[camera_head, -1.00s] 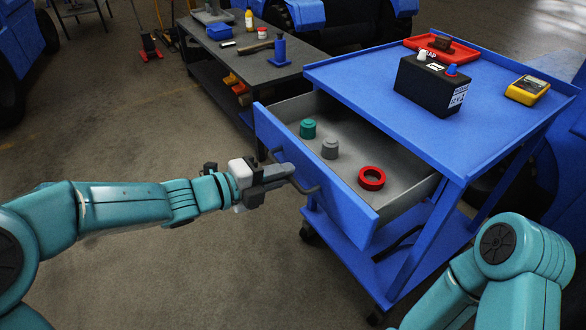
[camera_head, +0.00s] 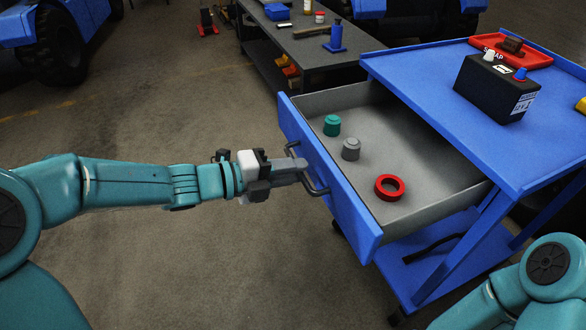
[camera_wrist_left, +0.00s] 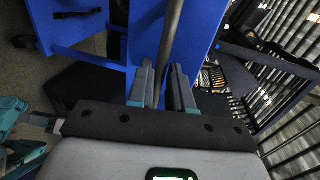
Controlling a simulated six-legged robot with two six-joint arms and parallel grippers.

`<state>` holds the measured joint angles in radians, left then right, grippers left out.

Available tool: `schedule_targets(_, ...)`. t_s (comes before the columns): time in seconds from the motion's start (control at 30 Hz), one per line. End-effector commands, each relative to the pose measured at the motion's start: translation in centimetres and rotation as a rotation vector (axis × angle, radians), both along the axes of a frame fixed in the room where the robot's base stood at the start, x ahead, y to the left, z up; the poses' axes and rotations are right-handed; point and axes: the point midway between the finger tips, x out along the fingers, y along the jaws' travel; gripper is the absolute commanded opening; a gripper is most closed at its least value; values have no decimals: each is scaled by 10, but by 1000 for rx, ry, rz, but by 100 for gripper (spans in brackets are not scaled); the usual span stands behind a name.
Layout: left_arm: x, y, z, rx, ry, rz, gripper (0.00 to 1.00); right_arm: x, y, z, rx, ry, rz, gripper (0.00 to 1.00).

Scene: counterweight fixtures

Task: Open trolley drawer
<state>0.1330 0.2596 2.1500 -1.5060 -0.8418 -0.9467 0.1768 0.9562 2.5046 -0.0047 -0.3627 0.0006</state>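The blue trolley (camera_head: 420,90) stands at the right in the head view. Its drawer (camera_head: 352,205) is pulled well out, with the grey inside showing. My left gripper (camera_head: 303,170) is at the dark bar handle (camera_head: 318,187) on the drawer front. In the left wrist view the handle bar (camera_wrist_left: 168,45) passes between the two fingers of my left gripper (camera_wrist_left: 163,88), which are closed on it. A teal weight (camera_head: 332,125), a grey weight (camera_head: 351,149) and a red ring (camera_head: 389,187) sit in the drawer. My right gripper is out of view.
A black battery (camera_head: 496,88) and a red tray (camera_head: 510,50) are on the trolley top. A dark workbench (camera_head: 320,50) with a blue bottle jack (camera_head: 336,36) stands behind. The floor (camera_head: 200,110) left of the drawer is open.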

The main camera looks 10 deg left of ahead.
Motion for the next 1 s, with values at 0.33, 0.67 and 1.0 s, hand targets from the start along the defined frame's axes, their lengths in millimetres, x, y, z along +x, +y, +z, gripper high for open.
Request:
schedule_targets(0.33, 0, 0, 0, 0, 0, 0, 37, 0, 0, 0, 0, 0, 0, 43)
schedule_targets(0.67, -12, 19, 8, 0, 0, 5, 37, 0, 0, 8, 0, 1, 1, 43)
schedule_targets(1.0, -64, 90, 26, 1, 1, 8, 37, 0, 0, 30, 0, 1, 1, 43)
